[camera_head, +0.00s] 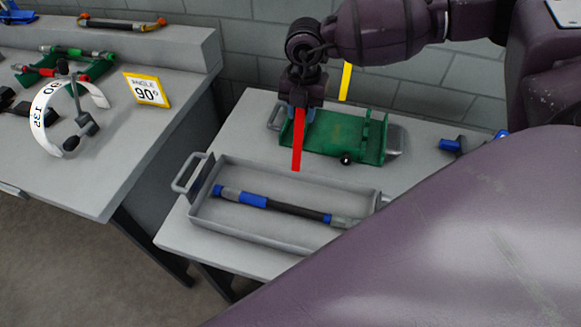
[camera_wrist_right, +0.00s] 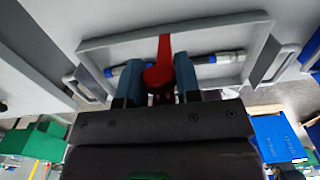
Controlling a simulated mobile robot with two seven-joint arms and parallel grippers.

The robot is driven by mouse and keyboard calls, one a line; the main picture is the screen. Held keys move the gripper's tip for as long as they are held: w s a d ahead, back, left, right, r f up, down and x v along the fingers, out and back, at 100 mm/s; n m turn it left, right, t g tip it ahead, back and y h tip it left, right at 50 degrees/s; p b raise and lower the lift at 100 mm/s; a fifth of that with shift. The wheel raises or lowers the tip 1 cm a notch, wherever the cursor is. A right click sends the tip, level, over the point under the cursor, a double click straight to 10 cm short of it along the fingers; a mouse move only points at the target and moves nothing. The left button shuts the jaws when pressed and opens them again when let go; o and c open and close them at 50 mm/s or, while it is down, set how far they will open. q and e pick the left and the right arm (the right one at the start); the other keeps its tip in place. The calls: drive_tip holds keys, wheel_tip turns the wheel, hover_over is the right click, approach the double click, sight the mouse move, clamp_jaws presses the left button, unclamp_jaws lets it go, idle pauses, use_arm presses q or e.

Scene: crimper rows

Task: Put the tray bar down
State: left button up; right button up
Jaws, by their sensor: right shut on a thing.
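A long bar (camera_head: 295,209) with blue, black and grey sections lies in the grey tray (camera_head: 222,229). It also shows in the right wrist view (camera_wrist_right: 206,59), partly hidden behind my fingers. My right gripper (camera_head: 298,106) points down behind and above the tray. It is shut on a red, stick-like piece (camera_head: 297,145), which hangs down from the fingers. In the right wrist view the red piece (camera_wrist_right: 161,72) sits between the two blue-grey fingers. I cannot tell whether the red piece touches the tray or the bar. My left gripper is not in view.
A green holder (camera_head: 340,135) stands on the table behind the tray. A blue tool (camera_head: 452,146) lies to its right. The left table (camera_head: 120,185) carries a yellow-framed 90° angle sign (camera_head: 147,90), a white curved scale (camera_head: 45,105) and several tools. My purple arm hides the lower right.

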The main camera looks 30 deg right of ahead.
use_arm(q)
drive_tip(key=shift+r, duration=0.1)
use_arm(e)
drive_tip(key=shift+s+a+r+p, duration=0.1)
drive_tip(key=shift+s+a+p, duration=0.2)
drive_tip(key=shift+s+a, duration=0.1)
drive_tip(key=shift+s+a+p, duration=0.8)
drive_tip(key=shift+s+a, duration=0.4)
drive_tip(key=shift+a, duration=0.25)
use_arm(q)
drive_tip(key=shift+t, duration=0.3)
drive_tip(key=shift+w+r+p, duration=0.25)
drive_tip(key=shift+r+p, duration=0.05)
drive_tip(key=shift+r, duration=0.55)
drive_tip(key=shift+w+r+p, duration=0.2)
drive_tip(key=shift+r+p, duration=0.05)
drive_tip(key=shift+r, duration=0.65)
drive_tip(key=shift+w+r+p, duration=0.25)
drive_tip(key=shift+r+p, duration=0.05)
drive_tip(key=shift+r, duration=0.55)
use_arm(e)
drive_tip(key=shift+s+a+r, duration=0.1)
drive_tip(key=shift+s+a, duration=1.4)
drive_tip(key=shift+a, duration=0.3)
